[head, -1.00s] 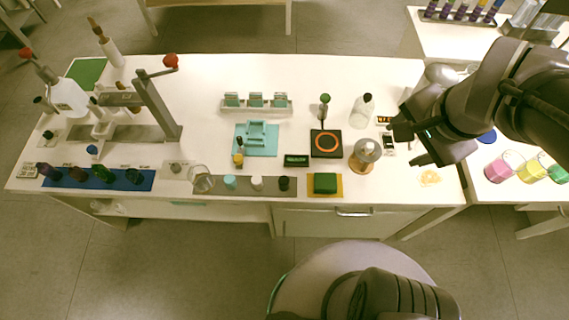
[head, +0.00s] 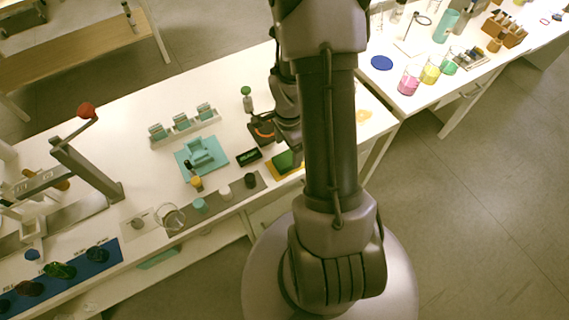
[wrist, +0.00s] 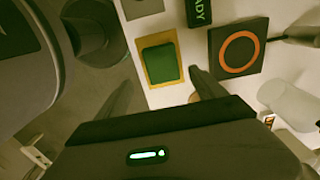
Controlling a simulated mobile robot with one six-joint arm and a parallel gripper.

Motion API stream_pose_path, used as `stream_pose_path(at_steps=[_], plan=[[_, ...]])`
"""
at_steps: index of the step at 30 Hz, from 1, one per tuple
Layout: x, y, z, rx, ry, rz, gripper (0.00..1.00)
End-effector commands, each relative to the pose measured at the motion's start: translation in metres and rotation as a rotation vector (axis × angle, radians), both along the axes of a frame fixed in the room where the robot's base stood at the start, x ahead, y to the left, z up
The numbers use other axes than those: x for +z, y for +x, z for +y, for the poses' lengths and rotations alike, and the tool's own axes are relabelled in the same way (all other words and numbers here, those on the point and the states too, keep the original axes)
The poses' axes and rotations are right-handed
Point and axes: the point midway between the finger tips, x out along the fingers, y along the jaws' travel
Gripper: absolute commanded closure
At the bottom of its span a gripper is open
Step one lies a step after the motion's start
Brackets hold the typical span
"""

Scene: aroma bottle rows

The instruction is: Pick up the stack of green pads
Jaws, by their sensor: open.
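The stack of green pads (wrist: 161,62) lies on a yellow mat (wrist: 144,62) near the front edge of the bench. In the head view the green stack (head: 287,161) is partly hidden behind my arm. My gripper (wrist: 163,90) is open and empty. In the wrist view its two fingers stand apart, one on each side below the green stack, with the stack lying ahead of the gap and not between the fingers. I cannot tell the exact height of the fingers above it.
A black square plate with an orange ring (wrist: 238,50) and a black "READY" block (wrist: 198,12) lie close to the stack. A clear glass vessel (wrist: 290,105) stands to the right in the wrist view. A grey strip with small bottles (head: 236,196) runs along the front edge.

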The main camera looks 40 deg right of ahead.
Motion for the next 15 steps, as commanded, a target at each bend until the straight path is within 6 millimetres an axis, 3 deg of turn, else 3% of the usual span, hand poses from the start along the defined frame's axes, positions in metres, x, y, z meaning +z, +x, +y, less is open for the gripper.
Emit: stream_pose_path(at_steps=[5, 11, 15], plan=[[-0.018, 0.002, 0.001, 0.001, 0.0, 0.0, 0.2], [-0.057, 0.005, 0.004, 0.0, 0.001, 0.001, 0.2], [-0.059, 0.005, 0.004, 0.001, 0.0, -0.001, 0.2]])
